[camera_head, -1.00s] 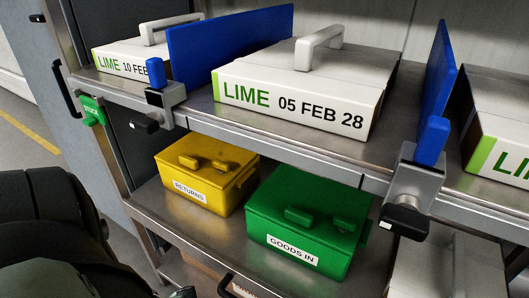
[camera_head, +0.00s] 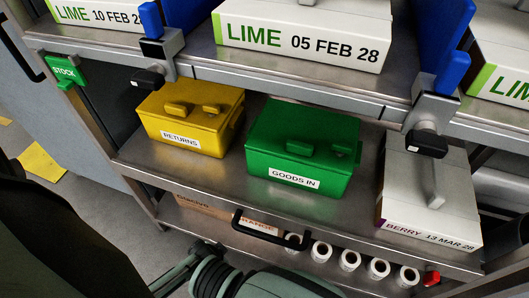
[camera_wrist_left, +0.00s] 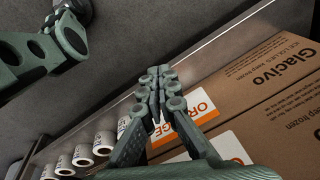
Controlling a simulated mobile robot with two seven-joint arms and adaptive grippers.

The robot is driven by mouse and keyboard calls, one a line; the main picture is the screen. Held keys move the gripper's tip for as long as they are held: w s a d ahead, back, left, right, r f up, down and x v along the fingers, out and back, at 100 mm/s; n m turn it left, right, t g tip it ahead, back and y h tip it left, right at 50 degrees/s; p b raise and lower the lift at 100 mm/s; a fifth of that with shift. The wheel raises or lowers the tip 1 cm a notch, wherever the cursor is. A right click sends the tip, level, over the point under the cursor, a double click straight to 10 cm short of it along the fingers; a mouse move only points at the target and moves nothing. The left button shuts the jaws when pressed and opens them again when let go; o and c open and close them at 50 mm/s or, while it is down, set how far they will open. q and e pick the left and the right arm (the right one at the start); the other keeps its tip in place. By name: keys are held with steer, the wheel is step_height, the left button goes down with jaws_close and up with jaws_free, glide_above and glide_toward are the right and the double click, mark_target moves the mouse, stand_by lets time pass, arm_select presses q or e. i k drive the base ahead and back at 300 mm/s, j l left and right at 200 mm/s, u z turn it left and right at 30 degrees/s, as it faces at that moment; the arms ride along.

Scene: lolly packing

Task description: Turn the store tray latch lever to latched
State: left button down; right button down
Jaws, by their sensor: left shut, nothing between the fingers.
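A small red lever-like piece (camera_head: 431,277) sits at the lower right of the head view, at the right end of the low store tray's front. It is too small to tell which way it is turned. The tray (camera_head: 175,212) has a black bar handle (camera_head: 268,232) on its front. My left gripper (camera_wrist_left: 152,85) is shut and empty in the left wrist view, its fingertips by the tray's front edge, over or beside the boxes. The red piece does not show in that view. My right gripper is not clearly seen.
The tray holds brown boxes with orange labels (camera_wrist_left: 270,95) and several white rolls (camera_head: 349,260). Above stand a yellow RETURNS box (camera_head: 190,125), a green GOODS IN box (camera_head: 275,155) and a BERRY carton (camera_head: 428,238). Black-ended clamps (camera_head: 428,140) jut from the upper shelf.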

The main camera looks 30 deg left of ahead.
mark_target(432, 276)
steer(key=j+u, duration=0.35)
steer(key=l+z, duration=0.2)
steer(key=z, duration=0.15)
steer(key=k+l+z, duration=0.1)
steer(key=l+z, duration=0.4)
steer(key=z, duration=0.15)
steer(key=k+l, duration=0.1)
steer(key=l, duration=0.2)
